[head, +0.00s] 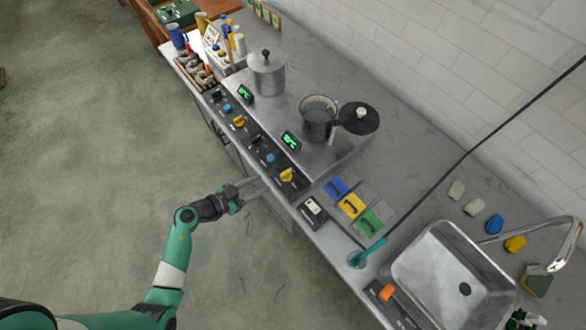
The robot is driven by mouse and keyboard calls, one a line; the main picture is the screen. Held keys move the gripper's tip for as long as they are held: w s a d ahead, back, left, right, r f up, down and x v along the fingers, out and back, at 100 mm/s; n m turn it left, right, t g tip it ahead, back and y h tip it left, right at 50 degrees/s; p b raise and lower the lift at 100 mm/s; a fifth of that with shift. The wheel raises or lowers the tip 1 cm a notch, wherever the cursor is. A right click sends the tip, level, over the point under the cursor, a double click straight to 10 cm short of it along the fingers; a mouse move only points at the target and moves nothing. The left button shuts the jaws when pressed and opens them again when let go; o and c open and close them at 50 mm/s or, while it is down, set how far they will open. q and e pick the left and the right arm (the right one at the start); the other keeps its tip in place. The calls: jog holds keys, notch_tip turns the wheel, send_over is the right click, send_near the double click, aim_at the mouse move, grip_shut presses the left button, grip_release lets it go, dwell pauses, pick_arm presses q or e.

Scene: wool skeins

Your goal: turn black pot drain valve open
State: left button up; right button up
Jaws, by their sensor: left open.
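The black pot (317,124) stands open on the steel cooktop, with its dark lid (358,120) lying beside it on the right. A yellow knob (286,175) sits on the black front panel below this pot, with a blue knob (270,158) next to it. I cannot tell for sure which knob is the drain valve, or how far it is turned. My left gripper (258,186) is open and empty, in front of the counter edge, left of the yellow knob and apart from it. My right gripper is out of view.
A lidded steel pot (267,73) stands further back, with another yellow knob (239,121) on its panel section. Coloured trays (352,206) and a sink (440,270) lie to the right.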

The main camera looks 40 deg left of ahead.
aim_at(285, 173)
pick_arm(q)
jog(key=b+x, duration=0.5)
jog(key=x, duration=0.5)
jog(key=shift+w+d+f, duration=0.2)
jog(key=shift+w+d, duration=0.05)
jog(key=shift+w, duration=0.05)
jog(key=shift+w+d, duration=0.1)
jog(key=shift+w, duration=0.4)
grip_shut()
